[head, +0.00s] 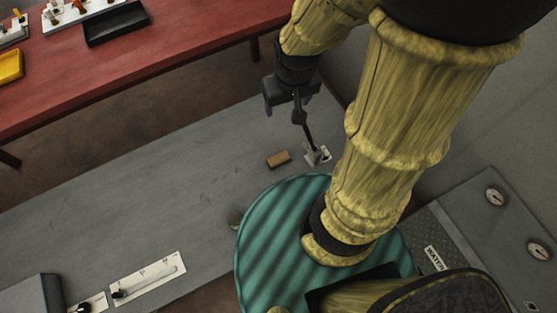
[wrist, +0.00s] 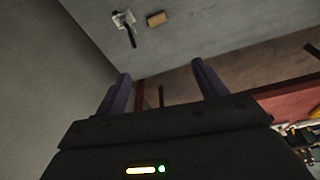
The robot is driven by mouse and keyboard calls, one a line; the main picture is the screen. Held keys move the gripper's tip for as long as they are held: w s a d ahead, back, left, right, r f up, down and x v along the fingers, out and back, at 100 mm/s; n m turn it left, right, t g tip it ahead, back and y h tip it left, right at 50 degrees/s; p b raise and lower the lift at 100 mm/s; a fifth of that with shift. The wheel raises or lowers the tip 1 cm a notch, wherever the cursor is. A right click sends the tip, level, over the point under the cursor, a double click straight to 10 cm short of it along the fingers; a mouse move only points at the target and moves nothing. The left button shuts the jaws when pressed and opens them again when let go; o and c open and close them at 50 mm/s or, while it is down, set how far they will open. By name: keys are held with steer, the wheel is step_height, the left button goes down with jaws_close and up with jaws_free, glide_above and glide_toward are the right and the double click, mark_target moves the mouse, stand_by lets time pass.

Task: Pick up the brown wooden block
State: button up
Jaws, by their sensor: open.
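The brown wooden block (head: 278,159) lies on the grey surface, just left of a small metal fixture with a black lever. In the wrist view the block (wrist: 156,19) is near the top edge, ahead of the fingertips and apart from them. My gripper (wrist: 161,70) is open, with two dark fingers spread and nothing between them. In the head view my gripper (head: 290,92) hangs above the surface, up the picture from the block. The arm does not cover the block, but the fingers are hard to make out there.
The lever fixture (head: 317,154) stands close to the block's right side and also shows in the wrist view (wrist: 123,20). A red table (head: 150,65) with a black tray (head: 116,22) is at upper left. The grey surface (head: 130,190) left of the block is clear.

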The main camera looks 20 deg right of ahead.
steer(key=w+a+f+n+h+b, duration=0.3)
steer(key=f+n+b, duration=0.3)
steer(key=f, duration=1.1)
steer(key=w+a+f+n+h+b, duration=0.3)
steer(key=a+f+n+h+b, duration=0.2)
steer(key=f+b, duration=1)
steer(key=w+a+f+n+h+b, duration=0.3)
steer(key=f+n+b, duration=0.5)
steer(key=f, duration=1.2)
steer(key=shift+w+a+f+h+b, duration=0.1)
steer(key=shift+w+a+h+b, duration=0.1)
steer(key=shift+a+h+b, duration=0.45)
steer(key=shift+w+a+f+h+b, duration=0.15)
steer(key=shift+h+b, duration=0.3)
steer(key=shift+b, duration=0.5)
steer(key=shift+w+a+n, duration=0.1)
steer(key=shift+n, duration=0.3)
steer(key=shift+r, duration=0.1)
steer(key=b, duration=0.3)
glide_toward(280, 160)
steer(key=x, duration=0.5)
steer(key=shift+a, duration=0.1)
steer(key=shift+d, duration=0.25)
